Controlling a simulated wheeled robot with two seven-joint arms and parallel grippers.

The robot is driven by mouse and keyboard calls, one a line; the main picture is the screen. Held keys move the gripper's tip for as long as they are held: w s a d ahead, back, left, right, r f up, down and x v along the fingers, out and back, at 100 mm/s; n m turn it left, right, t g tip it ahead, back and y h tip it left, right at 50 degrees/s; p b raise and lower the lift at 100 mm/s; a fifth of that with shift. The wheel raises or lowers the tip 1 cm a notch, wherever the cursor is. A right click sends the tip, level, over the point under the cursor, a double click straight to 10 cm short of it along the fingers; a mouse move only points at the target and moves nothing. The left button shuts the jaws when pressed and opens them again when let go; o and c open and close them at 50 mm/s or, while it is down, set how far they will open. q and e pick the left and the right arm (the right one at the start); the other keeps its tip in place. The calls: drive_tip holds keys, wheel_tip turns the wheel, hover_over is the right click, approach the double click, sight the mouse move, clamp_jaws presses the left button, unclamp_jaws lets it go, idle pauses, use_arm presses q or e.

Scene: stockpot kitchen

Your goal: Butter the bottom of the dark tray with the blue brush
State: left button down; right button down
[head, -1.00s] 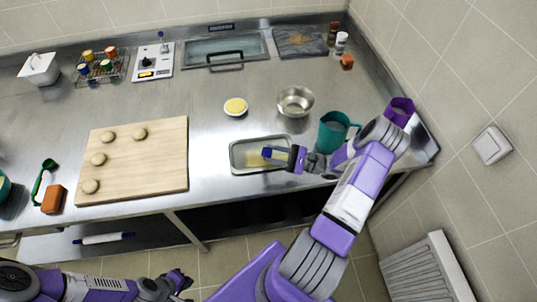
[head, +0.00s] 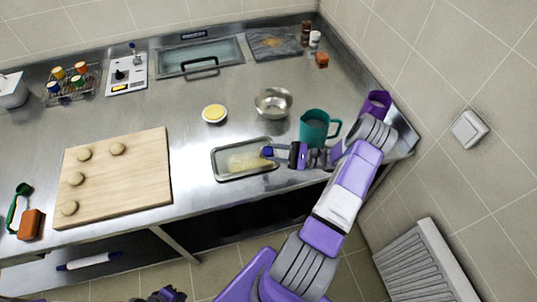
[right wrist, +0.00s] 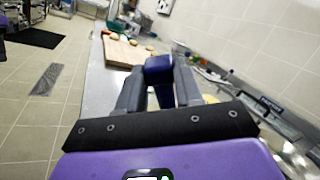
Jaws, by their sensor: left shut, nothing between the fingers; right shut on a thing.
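The dark tray (head: 214,166) lies on the steel counter in the head view, with a pale yellow smear (head: 248,162) over much of its bottom. My right gripper (head: 284,152) is shut on the blue brush (head: 267,151) at the tray's right end. In the right wrist view the blue brush (right wrist: 158,68) sits between the two grey fingers; its bristles are hidden. Whether they touch the tray bottom I cannot tell. A small white dish with yellow butter (head: 214,113) stands behind the tray. My left gripper (head: 168,295) is shut and empty at the bottom edge of the head view.
A metal bowl (head: 273,102) is behind the tray. A wooden board (head: 120,185) with several dough balls lies to the left. Counter between board and tray is clear.

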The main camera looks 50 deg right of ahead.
drive_tip(key=shift+d+b, duration=0.9)
drive_tip(key=shift+d, duration=1.25)
drive_tip(key=shift+w+a+r+p, duration=0.1)
drive_tip(key=shift+w+a+p, duration=0.25)
drive_tip(key=shift+a, duration=0.45)
drive_tip(key=shift+w+a+f+p, duration=0.1)
drive_tip(key=shift+w+a+p, duration=0.25)
drive_tip(key=shift+a, duration=0.5)
drive_tip(key=shift+w+a+r+p, duration=0.15)
drive_tip(key=shift+w+a, duration=0.25)
drive_tip(key=shift+a, duration=0.4)
drive_tip(key=shift+w+a+p, duration=0.7)
drive_tip(key=shift+w+a, duration=4)
drive_tip(key=shift+a, duration=1.4)
drive_tip(key=s+d+b, duration=0.2)
drive_tip(key=s+d, duration=0.3)
drive_tip(key=d, duration=0.4)
drive_tip(key=s+d+b, duration=0.2)
drive_tip(key=s+d, duration=0.4)
drive_tip(key=d, duration=0.3)
drive_tip(key=shift+f, duration=0.2)
